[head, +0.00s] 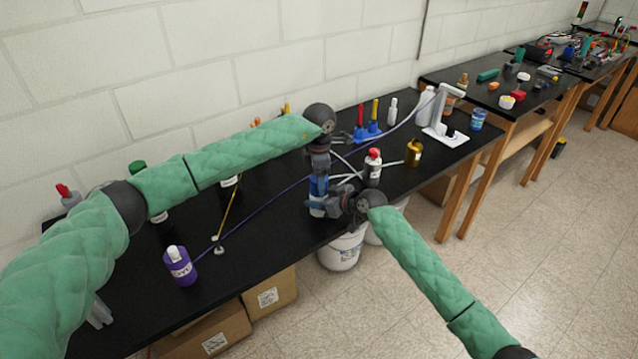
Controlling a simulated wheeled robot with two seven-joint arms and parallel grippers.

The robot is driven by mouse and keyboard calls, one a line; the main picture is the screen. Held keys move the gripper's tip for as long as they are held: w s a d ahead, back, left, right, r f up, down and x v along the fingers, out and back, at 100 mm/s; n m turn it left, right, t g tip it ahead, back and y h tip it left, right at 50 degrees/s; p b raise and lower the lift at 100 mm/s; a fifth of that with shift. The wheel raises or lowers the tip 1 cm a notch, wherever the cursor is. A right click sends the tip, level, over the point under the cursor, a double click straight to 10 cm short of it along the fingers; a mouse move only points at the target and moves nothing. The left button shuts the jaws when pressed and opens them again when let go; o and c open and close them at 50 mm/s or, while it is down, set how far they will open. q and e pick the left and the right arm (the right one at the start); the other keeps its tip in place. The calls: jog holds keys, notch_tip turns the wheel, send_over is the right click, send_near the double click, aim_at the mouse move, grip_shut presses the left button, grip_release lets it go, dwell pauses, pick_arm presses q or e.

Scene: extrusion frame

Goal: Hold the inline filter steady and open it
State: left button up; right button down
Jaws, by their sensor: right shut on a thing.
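The inline filter (317,186) stands upright near the front edge of the black table, with a blue upper part and a paler lower part. My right gripper (330,204) comes in from the right and is shut on the filter's lower part. My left gripper (319,166) points down from above at the filter's blue top. Its fingers are small and dark here, so I cannot tell whether they are open or closed on the top.
A purple bottle (180,266) stands at the front left of the black table (268,255). A red-capped bottle (373,168) and an amber bottle (413,153) stand right of the filter. A thin purple line crosses the table to a white stand (443,135). A white bucket (340,254) is below the edge.

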pick_arm(q)
notch_tip(320, 180, up, 2)
jog(key=shift+r, duration=0.1)
jog(key=shift+c, duration=0.2)
notch_tip(320, 180, up, 2)
jog(key=shift+w+m, duration=0.1)
jog(key=shift+m, duration=0.8)
jog(key=shift+r+m, duration=0.6)
jog(key=shift+m, duration=0.2)
jog(key=shift+f, duration=3.95)
jog(key=shift+c, duration=0.2)
jog(key=c, duration=1)
jog(key=shift+o, duration=0.2)
jog(key=shift+n, duration=1.7)
